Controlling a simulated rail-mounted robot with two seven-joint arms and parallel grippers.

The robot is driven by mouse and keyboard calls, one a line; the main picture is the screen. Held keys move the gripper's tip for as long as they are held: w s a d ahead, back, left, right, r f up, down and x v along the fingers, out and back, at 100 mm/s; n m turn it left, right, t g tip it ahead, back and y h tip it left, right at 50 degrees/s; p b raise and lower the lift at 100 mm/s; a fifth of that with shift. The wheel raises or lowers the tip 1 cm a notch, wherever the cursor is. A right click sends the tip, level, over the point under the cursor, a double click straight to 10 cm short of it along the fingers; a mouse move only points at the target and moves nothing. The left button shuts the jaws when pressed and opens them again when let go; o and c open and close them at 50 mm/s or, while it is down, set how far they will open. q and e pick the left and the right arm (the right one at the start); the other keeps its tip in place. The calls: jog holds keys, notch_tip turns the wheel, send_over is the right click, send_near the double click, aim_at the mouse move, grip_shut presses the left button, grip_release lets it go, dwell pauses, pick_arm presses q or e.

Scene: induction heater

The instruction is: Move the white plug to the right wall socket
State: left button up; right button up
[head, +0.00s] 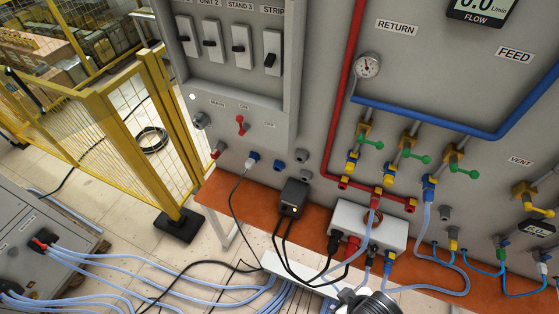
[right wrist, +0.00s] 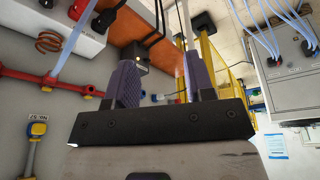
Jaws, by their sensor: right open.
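The white plug (head: 250,164) sits in the left blue wall socket on the grey panel, its dark cable hanging down. The right wall socket (head: 279,165), also blue, is just right of it with no plug in it. My right gripper (head: 352,297) shows only as a dark part at the bottom edge of the head view, well below and right of the plug. In the right wrist view my right gripper (right wrist: 160,78) is open, its two fingers apart. A small white and blue piece, apparently the plug (right wrist: 160,97), shows beyond them. My left gripper is not in view.
A black adapter box (head: 294,197) with cables stands on the brown ledge (head: 330,221), below and right of the sockets. A white connector box (head: 344,219) and red pipes (head: 331,150) lie further right. A yellow fence (head: 120,130) stands at left. Loose hoses cross the floor.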

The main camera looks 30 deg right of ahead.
jog(key=shift+w+a+r, duration=0.1)
jog(key=shift+w, duration=0.15)
